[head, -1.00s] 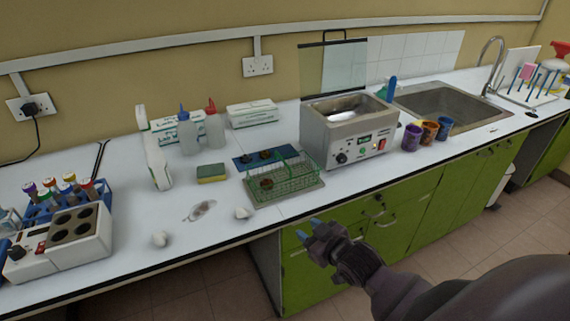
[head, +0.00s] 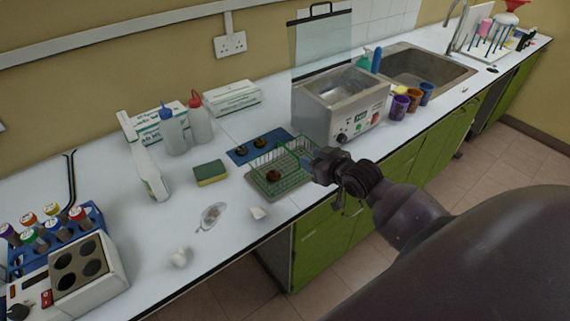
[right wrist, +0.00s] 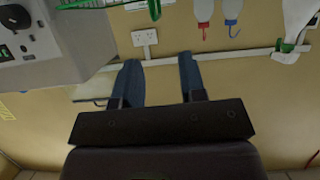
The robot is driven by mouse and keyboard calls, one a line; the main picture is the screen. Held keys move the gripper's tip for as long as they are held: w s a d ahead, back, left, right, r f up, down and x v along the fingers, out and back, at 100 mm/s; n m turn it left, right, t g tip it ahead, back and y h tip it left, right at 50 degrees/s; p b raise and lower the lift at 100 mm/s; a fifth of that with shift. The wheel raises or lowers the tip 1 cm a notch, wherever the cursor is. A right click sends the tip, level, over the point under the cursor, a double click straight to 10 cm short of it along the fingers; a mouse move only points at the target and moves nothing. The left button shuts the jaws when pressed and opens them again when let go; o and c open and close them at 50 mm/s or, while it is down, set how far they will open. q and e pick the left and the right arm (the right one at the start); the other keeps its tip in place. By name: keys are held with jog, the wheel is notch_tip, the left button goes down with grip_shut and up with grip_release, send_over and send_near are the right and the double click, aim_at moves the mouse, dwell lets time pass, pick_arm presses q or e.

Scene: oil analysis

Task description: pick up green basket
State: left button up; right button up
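The green wire basket (head: 277,172) stands on a grey tray on the white counter, left of the metal bath, with a dark round item inside. Its edge also shows at the top of the right wrist view (right wrist: 98,4). My right gripper (head: 310,160) is at the basket's right side in the head view; I cannot tell if they touch. In the right wrist view my right gripper (right wrist: 160,82) has its two blue fingers apart with nothing between them. My left gripper is not in view.
A metal bath (head: 340,105) stands right of the basket. A sponge (head: 210,173), a blue mat (head: 258,147), a spray bottle (head: 147,165) and a tube block (head: 75,270) are to the left. Purple, orange and blue cups (head: 399,107) stand beyond the bath.

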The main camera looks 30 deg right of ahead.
aim_at(290, 151)
jog(key=shift+p+x, duration=0.45)
jog(key=shift+x, duration=4.9)
jog(key=shift+d+f, duration=0.15)
grip_shut()
